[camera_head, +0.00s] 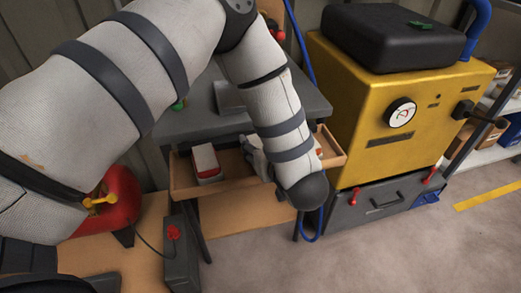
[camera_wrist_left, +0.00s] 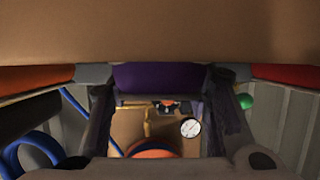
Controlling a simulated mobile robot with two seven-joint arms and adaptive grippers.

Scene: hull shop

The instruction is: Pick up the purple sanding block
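The purple sanding block (camera_wrist_left: 160,76) shows in the left wrist view, between the two fingers of my left gripper (camera_wrist_left: 160,88). It fills nearly the whole gap between them; I cannot tell whether the fingers press on it or only stand on either side. In the head view my left gripper (camera_head: 254,158) reaches into the open wooden drawer (camera_head: 238,185), partly hidden behind my forearm. The purple block is hidden in the head view. My right gripper is not in view.
A white and red box (camera_head: 206,162) lies in the drawer left of my gripper. Orange-red things (camera_wrist_left: 30,78) flank the block. The grey bench top (camera_head: 190,123) is above the drawer. A yellow cabinet (camera_head: 385,125) stands close on the right.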

